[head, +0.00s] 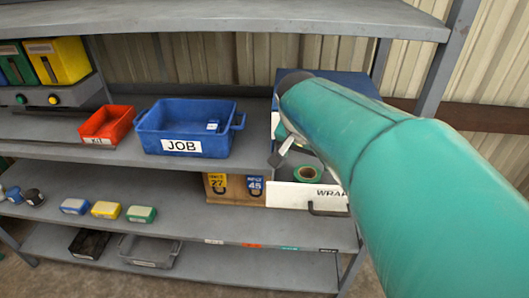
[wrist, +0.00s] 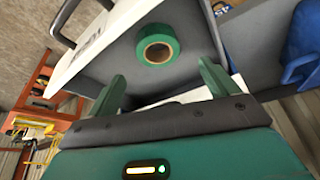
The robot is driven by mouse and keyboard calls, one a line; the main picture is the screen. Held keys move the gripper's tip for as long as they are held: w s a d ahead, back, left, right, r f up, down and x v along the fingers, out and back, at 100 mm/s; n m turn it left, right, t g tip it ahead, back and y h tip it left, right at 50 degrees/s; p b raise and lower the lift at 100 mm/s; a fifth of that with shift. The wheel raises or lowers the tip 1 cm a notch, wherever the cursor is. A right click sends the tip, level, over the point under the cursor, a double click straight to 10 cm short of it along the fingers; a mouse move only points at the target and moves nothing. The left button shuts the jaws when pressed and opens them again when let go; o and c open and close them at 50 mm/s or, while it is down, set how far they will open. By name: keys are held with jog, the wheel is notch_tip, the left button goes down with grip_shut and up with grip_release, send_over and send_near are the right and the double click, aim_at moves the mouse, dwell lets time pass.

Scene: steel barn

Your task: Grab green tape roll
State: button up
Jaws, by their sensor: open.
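The green tape roll (head: 307,173) lies in an open white drawer (head: 290,195) labelled "WRAP" on the shelf unit. In the wrist view the roll (wrist: 157,46) rests on the drawer's grey floor, with a brown core showing. My gripper (wrist: 162,80) is open and empty, its two green fingers apart. The roll is beyond the fingertips, roughly midway between them, and apart from them. In the head view my teal arm reaches from the right, and part of my gripper (head: 282,152) shows just left of the roll.
A blue "JOB" bin (head: 185,145) and a red bin (head: 106,124) stand left of the drawer. Two numbered tags (head: 235,186) hang beside it. A dark blue cabinet (head: 345,80) stands behind my arm. The drawer handle (head: 328,209) sticks out in front. A shelf spans above.

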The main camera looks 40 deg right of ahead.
aim_at(307, 172)
jog(key=x, duration=0.7)
jog(key=shift+s+a+f, duration=0.1)
jog(key=shift+s+f, duration=0.05)
jog(key=shift+f, duration=0.1)
jog(key=c, duration=1.1)
